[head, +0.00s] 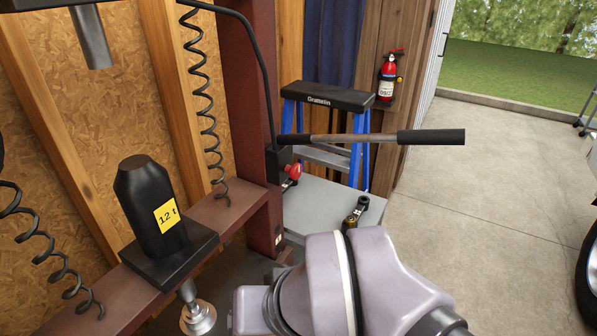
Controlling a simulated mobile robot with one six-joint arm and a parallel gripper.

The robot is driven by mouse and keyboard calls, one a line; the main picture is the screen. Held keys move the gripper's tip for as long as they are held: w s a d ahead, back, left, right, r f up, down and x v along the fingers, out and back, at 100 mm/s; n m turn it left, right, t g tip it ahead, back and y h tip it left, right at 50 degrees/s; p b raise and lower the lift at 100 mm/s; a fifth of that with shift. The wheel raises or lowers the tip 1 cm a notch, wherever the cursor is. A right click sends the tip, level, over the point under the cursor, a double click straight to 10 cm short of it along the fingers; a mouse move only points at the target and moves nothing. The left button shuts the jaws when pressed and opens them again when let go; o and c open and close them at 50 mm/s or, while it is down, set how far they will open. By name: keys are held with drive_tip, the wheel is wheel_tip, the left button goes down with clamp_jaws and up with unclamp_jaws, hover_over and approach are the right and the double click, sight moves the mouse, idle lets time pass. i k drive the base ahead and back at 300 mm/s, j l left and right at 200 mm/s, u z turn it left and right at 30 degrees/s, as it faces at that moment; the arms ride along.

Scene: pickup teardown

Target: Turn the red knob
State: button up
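The red knob (294,172) sits on the side of a small black pump block (277,163), beside the dark red upright of the press (248,95). A long lever (345,138) with a black grip sticks out to the right above the knob. The grey-lilac links of my arm fill the bottom middle of the head view, below and to the right of the knob. My gripper does not show, so I cannot see its fingers or whether it holds anything. The knob is in plain sight, with nothing in front of it.
A grey bench top (320,200) lies below the knob, with a small black and brass item (355,211) on it. A black jack marked 12 t (150,210) stands left. A blue stepladder (325,97) and fire extinguisher (388,75) are behind.

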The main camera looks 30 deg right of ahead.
sight(296, 170)
drive_tip(key=l+z, duration=0.4)
drive_tip(key=i+l+z, duration=0.15)
drive_tip(key=z, duration=0.2)
drive_tip(key=l, duration=0.05)
